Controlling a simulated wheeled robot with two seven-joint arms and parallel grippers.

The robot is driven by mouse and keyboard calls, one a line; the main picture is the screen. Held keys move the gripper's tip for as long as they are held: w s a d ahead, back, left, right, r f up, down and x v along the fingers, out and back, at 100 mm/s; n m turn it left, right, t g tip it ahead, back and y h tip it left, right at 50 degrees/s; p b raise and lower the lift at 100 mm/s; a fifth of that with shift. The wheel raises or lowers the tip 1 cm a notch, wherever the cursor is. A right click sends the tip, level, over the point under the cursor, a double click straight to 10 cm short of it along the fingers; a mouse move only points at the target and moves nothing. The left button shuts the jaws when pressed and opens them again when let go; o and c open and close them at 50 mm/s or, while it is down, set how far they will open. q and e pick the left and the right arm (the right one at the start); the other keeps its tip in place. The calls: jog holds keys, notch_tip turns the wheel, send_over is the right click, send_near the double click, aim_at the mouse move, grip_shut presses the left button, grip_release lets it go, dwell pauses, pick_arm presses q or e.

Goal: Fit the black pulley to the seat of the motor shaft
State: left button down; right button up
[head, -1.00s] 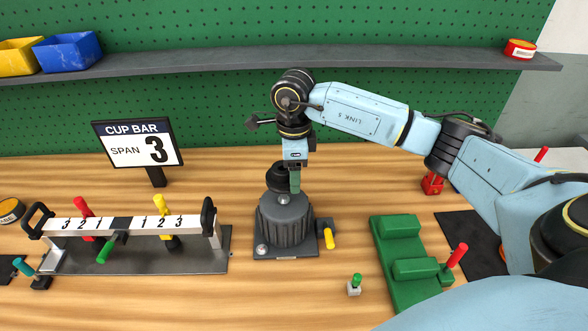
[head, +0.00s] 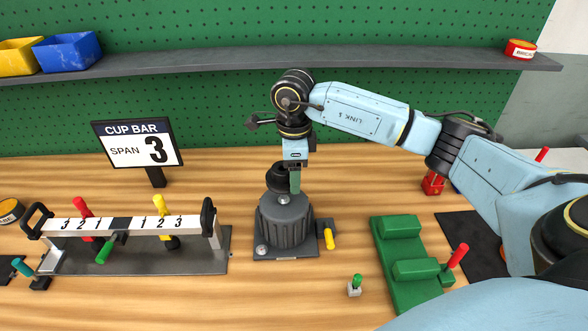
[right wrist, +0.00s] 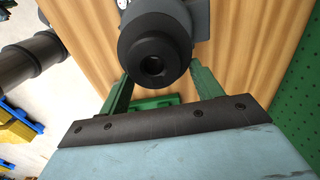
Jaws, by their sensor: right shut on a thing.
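The black pulley (head: 277,180) is a round, stepped part above the grey motor (head: 285,222). My right gripper (head: 293,182) points down and is shut on the pulley, with a green finger showing at its right side. In the right wrist view the pulley (right wrist: 150,68) shows its round end and centre hole, between the green fingers. Part of the grey motor (right wrist: 203,14) shows behind it. A silvery piece shows at the motor's top, just under the pulley; I cannot tell whether the pulley touches the shaft seat. My left gripper is not in view.
A cup bar fixture (head: 130,226) with coloured handles stands left of the motor, before a SPAN 3 sign (head: 138,147). A yellow-handled clamp (head: 328,236) is at the motor's right. A green fixture (head: 394,282) lies further right. A shelf (head: 300,57) runs behind.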

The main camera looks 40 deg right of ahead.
jog(key=shift+f+b, duration=2.3)
jog(key=shift+f, duration=0.65)
jog(key=o, duration=1.5)
jog(key=shift+f, duration=0.1)
notch_tip(320, 180, up, 14)
jog(key=shift+f, duration=0.2)
jog(key=shift+f, duration=0.1)
